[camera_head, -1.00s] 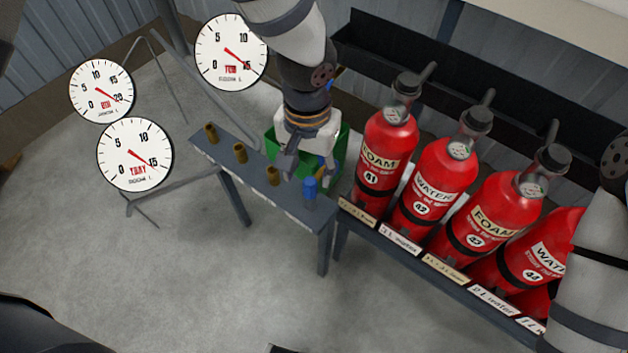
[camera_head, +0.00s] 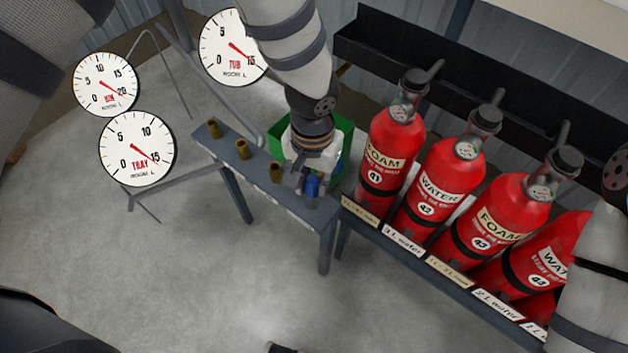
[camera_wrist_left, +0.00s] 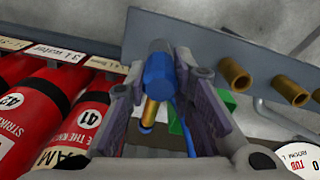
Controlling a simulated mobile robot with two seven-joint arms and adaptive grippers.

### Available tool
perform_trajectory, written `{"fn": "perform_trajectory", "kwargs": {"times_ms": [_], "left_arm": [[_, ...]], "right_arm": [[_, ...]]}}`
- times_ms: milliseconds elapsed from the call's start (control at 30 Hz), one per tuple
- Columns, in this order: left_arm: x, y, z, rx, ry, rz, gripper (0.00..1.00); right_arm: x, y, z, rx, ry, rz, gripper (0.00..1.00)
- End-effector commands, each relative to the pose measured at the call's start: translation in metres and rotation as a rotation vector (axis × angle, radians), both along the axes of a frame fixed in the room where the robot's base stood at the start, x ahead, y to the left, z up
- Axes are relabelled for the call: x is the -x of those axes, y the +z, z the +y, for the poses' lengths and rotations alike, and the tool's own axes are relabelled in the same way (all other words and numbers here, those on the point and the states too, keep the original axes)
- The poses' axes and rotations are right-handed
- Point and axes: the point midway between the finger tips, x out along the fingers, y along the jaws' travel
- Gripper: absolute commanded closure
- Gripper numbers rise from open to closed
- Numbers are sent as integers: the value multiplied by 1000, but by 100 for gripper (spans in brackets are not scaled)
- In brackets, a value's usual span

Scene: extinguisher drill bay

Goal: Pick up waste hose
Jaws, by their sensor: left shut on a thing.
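The waste hose shows as a blue end piece (camera_head: 312,187) at the near right end of a narrow grey bench. In the left wrist view the blue end piece (camera_wrist_left: 160,76) lies between the two fingers, with a brass part below it. My left gripper (camera_head: 303,184) reaches down from above and is shut on it. In the left wrist view the fingers of the left gripper (camera_wrist_left: 157,88) stand on both sides of it. The hose's run is mostly hidden by the gripper. My right gripper is not in view.
Brass stubs (camera_head: 242,149) stand along the narrow bench (camera_head: 262,186). A green bin (camera_head: 345,132) stands behind it. Red extinguishers (camera_head: 391,150) fill a rack to the right. Round dials labelled TRAY (camera_head: 136,148) and TUB (camera_head: 226,42) are at left. The floor in front is clear.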

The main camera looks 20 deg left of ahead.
Motion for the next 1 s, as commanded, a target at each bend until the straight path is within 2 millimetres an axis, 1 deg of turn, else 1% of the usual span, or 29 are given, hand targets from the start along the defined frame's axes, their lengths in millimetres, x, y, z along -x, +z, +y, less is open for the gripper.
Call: {"fn": "perform_trajectory", "kwargs": {"times_ms": [67, 167, 267, 333, 567, 600, 700, 800, 900, 1000], "left_arm": [[0, 0, 0, 0, 0, 0, 100], [-1, 6, 0, 0, 1, -2, 100], [-2, 22, 0, 1, 2, -6, 100], [-1, 40, 1, 1, 2, -8, 100], [49, 105, 14, -1, 1, -21, 100], [64, 109, 18, -3, -1, -15, 100], [93, 119, 26, -3, 0, -14, 100], [113, 127, 31, -4, -2, -14, 100], [126, 132, 35, -5, -3, -14, 100], [132, 134, 36, -4, -2, -13, 100]], "right_arm": [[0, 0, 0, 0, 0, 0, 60], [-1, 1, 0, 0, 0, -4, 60], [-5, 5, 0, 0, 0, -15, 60], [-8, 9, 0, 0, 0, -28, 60], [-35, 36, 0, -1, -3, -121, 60], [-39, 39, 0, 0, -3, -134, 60], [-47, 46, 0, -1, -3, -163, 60], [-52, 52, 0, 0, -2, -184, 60], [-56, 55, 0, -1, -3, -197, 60], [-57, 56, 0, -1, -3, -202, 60]]}}
